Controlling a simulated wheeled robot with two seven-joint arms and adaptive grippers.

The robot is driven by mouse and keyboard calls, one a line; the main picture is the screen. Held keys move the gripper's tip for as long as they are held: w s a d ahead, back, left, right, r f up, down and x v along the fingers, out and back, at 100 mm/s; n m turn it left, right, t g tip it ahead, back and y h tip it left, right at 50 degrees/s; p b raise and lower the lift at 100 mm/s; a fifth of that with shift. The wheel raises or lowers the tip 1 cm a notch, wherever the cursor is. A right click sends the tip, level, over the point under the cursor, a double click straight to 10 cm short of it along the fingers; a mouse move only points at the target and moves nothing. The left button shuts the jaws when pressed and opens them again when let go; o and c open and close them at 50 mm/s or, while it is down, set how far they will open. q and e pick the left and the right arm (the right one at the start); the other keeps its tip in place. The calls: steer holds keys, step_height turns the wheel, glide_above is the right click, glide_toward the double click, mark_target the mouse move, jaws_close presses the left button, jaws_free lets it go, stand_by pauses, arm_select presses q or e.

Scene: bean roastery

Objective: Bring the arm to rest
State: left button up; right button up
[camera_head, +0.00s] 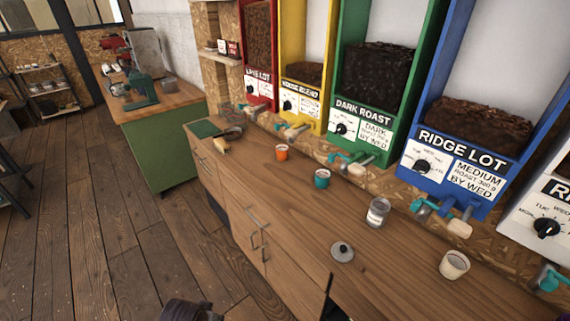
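A dark grey and black part of my own arm (188,310) shows at the bottom edge, left of centre, over the wooden floor and clear of the counter. It seems to belong to my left arm. The frame cuts it off, and no fingertips can be made out. Whether it holds anything cannot be seen. My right gripper is not in the view.
The wooden counter (300,225) bears an orange cup (282,153), a teal cup (321,179), a glass jar (377,212), a metal lid (342,252), a cream cup (454,265) and a brush (220,146). Coloured bean dispensers (440,180) stand behind. The floor (110,245) at left is clear.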

arm_select(q)
steer(key=s+f+g, duration=0.1)
steer(key=s+f, duration=0.3)
steer(key=f, duration=0.9)
steer(key=s+f, duration=0.3)
steer(key=f, duration=1.1)
steer(key=s+a+f, duration=0.2)
steer(key=s+f, duration=0.5)
steer(key=s, duration=0.3)
steer(key=s+a+f+g, duration=0.1)
steer(key=s+a+f, duration=0.1)
steer(key=s+f, duration=0.6)
steer(key=shift+s+a, duration=0.25)
steer(key=shift+s, duration=0.6)
